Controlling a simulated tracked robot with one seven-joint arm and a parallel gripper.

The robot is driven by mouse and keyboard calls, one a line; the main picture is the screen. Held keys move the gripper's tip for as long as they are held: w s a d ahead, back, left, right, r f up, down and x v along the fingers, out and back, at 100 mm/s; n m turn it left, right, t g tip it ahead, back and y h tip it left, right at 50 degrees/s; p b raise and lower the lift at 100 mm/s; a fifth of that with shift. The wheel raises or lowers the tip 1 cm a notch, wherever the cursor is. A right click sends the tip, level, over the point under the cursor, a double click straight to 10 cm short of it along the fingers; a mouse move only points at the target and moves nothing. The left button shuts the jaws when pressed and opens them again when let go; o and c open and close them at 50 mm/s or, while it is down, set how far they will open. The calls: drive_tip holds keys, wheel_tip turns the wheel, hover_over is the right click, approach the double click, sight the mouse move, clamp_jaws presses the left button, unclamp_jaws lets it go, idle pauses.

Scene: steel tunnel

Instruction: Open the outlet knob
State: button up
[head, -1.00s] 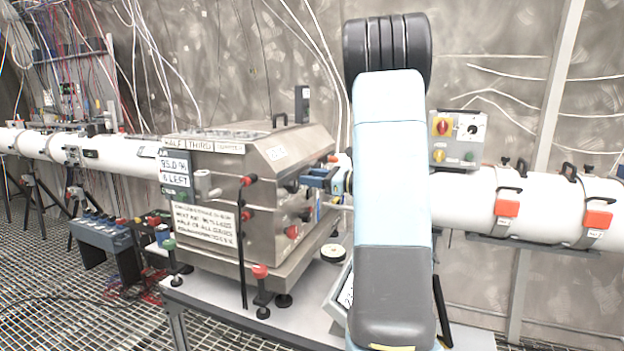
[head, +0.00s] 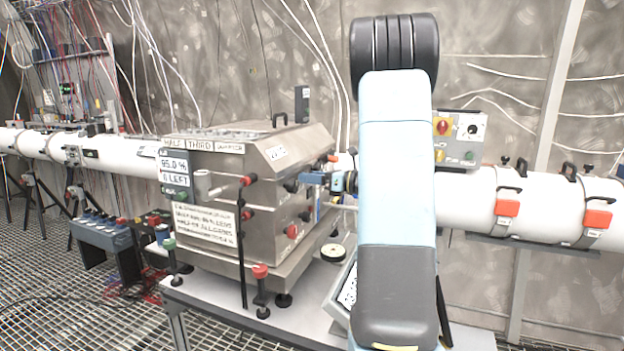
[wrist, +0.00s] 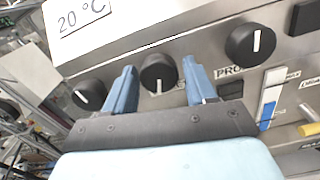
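Several round black knobs with white pointer lines sit on a steel panel in the wrist view: a left knob (wrist: 88,95), a middle knob (wrist: 157,74) and a right knob (wrist: 250,42). I cannot read which is the outlet knob; labels below are partly hidden. My gripper (wrist: 161,80) is open, its two blue fingers on either side of the middle knob, with small gaps showing. The middle knob's pointer is roughly vertical. In the head view my gripper (head: 314,179) is at the right face of the steel box (head: 215,215), partly hidden by my arm.
A blue-and-white slider (wrist: 270,100) and a yellow handle (wrist: 309,129) are right of the fingers. A "20 °C" plate (wrist: 80,17) is above the left knob. White pipes (head: 465,200) run either side of the box, which stands on a table (head: 215,300).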

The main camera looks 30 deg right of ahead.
drive_tip(key=shift+o, duration=1)
drive_tip(key=shift+s, duration=0.1)
drive_tip(key=v, duration=1.3)
drive_tip(key=shift+s+d, duration=0.2)
drive_tip(key=s+a+n+g, duration=0.2)
drive_tip(key=a+n+g, duration=0.15)
drive_tip(key=a, duration=0.35)
drive_tip(key=s+a+r+n+g, duration=0.1)
drive_tip(key=s+a+n+g, duration=0.25)
drive_tip(key=a, duration=0.45)
drive_tip(key=s+a+n+g, duration=0.2)
drive_tip(key=a+n, duration=0.3)
drive_tip(key=a, duration=0.2)
drive_tip(key=s+a+n+h, duration=0.4)
drive_tip(key=s+n, duration=0.3)
drive_tip(key=n, duration=0.2)
drive_tip(key=s+a+n+h, duration=0.4)
drive_tip(key=s+n+h, duration=0.3)
drive_tip(key=s+n, duration=0.1)
drive_tip(key=shift+s+n, duration=0.25)
drive_tip(key=shift+n, duration=0.45)
